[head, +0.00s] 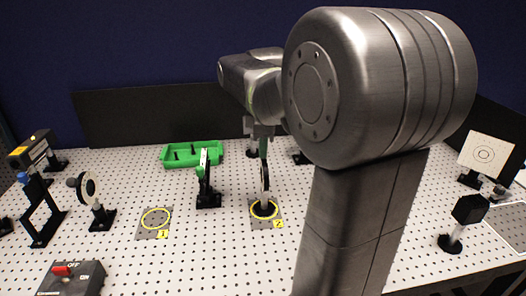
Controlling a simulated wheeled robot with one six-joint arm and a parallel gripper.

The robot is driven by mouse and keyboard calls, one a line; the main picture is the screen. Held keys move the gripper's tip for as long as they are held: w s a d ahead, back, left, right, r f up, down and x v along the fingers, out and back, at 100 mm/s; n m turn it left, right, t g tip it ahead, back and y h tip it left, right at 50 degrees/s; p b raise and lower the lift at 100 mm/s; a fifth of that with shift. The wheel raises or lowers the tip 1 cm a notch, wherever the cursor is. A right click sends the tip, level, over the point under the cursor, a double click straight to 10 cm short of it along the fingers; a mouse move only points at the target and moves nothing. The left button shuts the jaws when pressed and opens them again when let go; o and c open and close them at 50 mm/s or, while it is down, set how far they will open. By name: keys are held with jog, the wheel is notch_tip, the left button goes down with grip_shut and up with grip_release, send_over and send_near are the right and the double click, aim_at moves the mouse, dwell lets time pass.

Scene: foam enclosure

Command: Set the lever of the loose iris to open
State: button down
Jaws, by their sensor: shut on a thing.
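A dark round mount that looks like the loose iris (265,178) stands upright, seen nearly edge-on. Its black base (264,209) is within the yellow ring marked 2. My gripper (262,140) points down from above and is shut at the top of this mount. A narrow green part shows just below the jaws. The lever and its setting are too small and edge-on to make out.
A green tray (190,154) lies at the back. A round mount (88,190) and a black square frame (41,217) stand further left. The ring marked 1 (155,219) is empty. My arm hides the right middle.

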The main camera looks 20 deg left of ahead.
jog(key=s+t+b, duration=0.1)
jog(key=b, duration=0.1)
jog(key=d+t+y+b, duration=0.1)
jog(key=b, duration=0.1)
jog(key=shift+s+f, duration=0.2)
jog(key=shift+s, duration=0.15)
jog(key=shift+s+d+r+t+y+b, duration=0.2)
jog(key=shift+s+t+y+b, duration=0.2)
jog(key=shift+t+b, duration=0.25)
jog(key=c, duration=1.2)
grip_release()
jog(key=shift+c, duration=0.2)
